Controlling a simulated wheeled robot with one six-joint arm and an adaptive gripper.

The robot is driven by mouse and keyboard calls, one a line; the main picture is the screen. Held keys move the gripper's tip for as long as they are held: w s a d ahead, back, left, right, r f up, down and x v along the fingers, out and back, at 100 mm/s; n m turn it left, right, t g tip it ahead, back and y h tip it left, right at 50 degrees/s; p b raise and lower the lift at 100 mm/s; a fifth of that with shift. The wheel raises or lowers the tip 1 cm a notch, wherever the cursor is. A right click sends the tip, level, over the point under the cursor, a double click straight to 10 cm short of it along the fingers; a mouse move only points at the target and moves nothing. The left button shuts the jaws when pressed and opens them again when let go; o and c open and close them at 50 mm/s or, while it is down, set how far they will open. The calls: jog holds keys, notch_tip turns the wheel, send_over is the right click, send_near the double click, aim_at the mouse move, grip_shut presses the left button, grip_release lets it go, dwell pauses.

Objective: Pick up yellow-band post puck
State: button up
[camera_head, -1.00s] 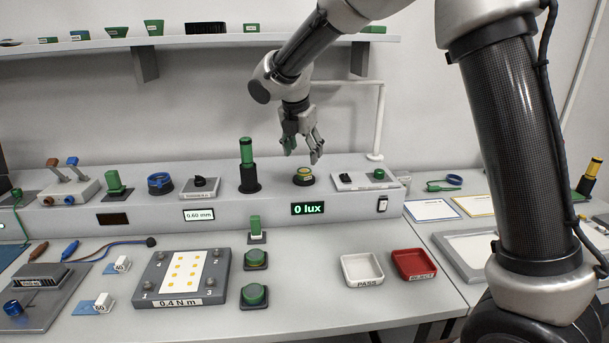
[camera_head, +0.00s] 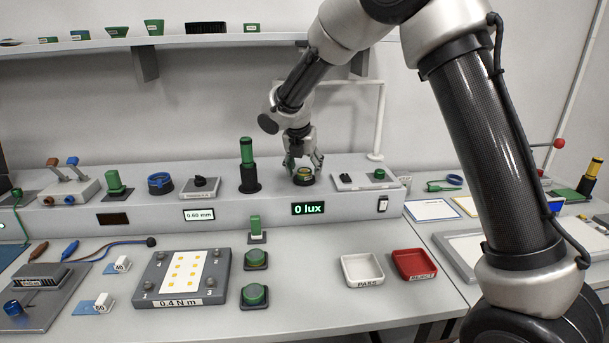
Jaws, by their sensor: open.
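The puck with the yellow band (camera_head: 304,173) sits low in a dark round holder on the raised grey console, above the "0 lux" display (camera_head: 310,208). My gripper (camera_head: 304,172) points down over it, with its fingers apart on either side of the puck. The fingers partly hide the puck, and I cannot tell whether they touch it.
A green post (camera_head: 247,160) in a black base stands left of the gripper, and a switch box (camera_head: 364,180) stands to the right. A thin white stand (camera_head: 379,125) rises behind. White PASS (camera_head: 347,274) and red REJECT (camera_head: 434,267) trays lie on the bench in front.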

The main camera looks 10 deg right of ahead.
jog(key=c, duration=1.2)
